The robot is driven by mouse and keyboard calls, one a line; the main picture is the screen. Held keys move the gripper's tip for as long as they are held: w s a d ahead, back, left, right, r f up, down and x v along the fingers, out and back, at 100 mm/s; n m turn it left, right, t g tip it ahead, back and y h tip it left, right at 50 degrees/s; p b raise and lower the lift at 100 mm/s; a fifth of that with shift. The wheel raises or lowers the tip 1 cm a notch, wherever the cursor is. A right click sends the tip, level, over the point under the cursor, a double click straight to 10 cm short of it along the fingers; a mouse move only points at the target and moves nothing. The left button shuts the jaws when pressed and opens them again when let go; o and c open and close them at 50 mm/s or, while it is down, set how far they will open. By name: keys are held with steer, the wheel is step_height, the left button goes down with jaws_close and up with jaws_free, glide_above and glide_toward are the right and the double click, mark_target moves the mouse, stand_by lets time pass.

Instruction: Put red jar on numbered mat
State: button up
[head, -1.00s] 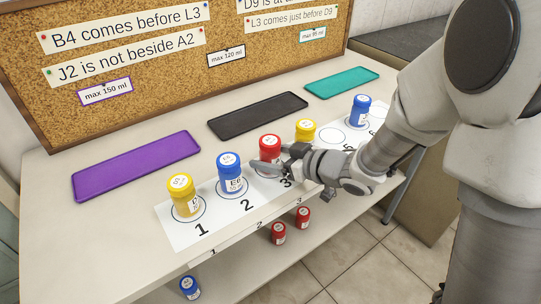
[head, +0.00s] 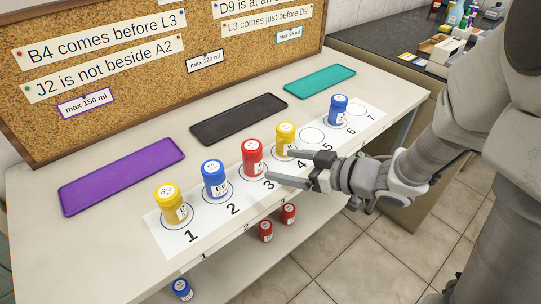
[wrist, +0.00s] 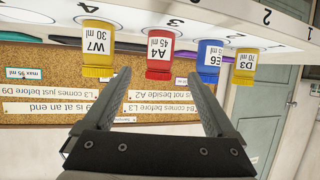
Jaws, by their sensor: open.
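The numbered mat (head: 165,238) is a white strip with circles along the bench's front. A red jar (head: 252,155) stands upright on circle 3; in the wrist view the red jar (wrist: 160,55) is labelled A4, 45 ml, and appears inverted. My gripper (head: 290,168) is open and empty, in front of the mat near positions 3 and 4. Its fingers point toward the jars, apart from the red jar. In the wrist view the red jar lies beyond and between the fingertips. Two more red jars (head: 265,230) (head: 288,212) stand on the lower shelf.
Yellow W7 (wrist: 97,50), blue E6 (wrist: 210,55) and yellow D3 (wrist: 246,65) jars flank the red one. Another blue jar (head: 338,110) stands at 6. Circle 5 (head: 311,135) is empty. Purple (head: 120,178), black (head: 238,120) and teal (head: 320,81) trays lie behind. A corkboard (head: 130,90) holds notes.

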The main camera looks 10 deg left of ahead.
steer(key=w+d+r+m+t+h, duration=0.2)
steer(key=d+r+m+t+h, duration=0.25)
steer(key=d, duration=0.45)
steer(key=w+d+r+m+t+h, duration=0.1)
steer(key=w+d+r+m+h, duration=0.15)
steer(key=d+r+h, duration=0.4)
steer(key=s+d+m+g, duration=0.1)
steer(key=s+m+g, duration=0.1)
steer(key=s, duration=0.7)
steer(key=s+d+m+g+h, duration=0.1)
steer(key=s+m+g, duration=0.2)
steer(key=s, duration=0.7)
steer(key=shift+s+d+m+g, duration=0.25)
steer(key=shift+d+m+g, duration=0.1)
steer(key=shift+g, duration=0.2)
step_height(320, 180, up, 18)
steer(key=p, duration=1.7)
steer(key=shift+f+p, duration=0.2)
steer(key=shift+p, duration=0.2)
